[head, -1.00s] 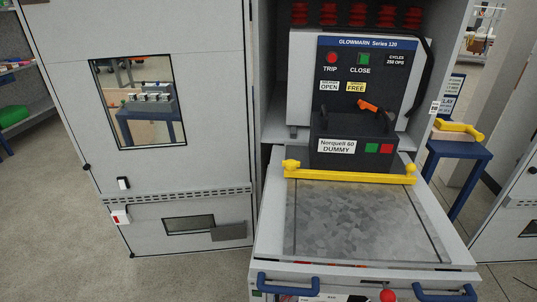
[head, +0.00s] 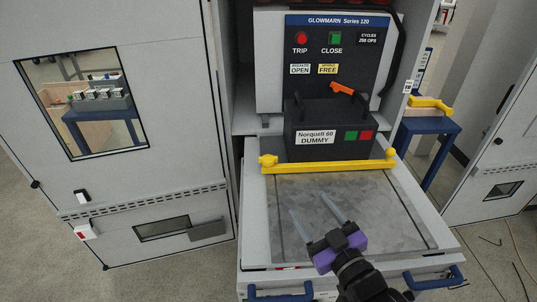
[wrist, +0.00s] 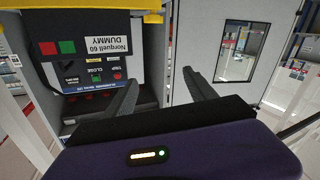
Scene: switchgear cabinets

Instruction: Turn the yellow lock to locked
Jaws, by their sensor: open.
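Blue handles (head: 280,292) are on the tray's front. A cabinet door (head: 150,190) is at left. A blue stand (head: 428,135) holds a yellow handle (head: 430,104) at right.

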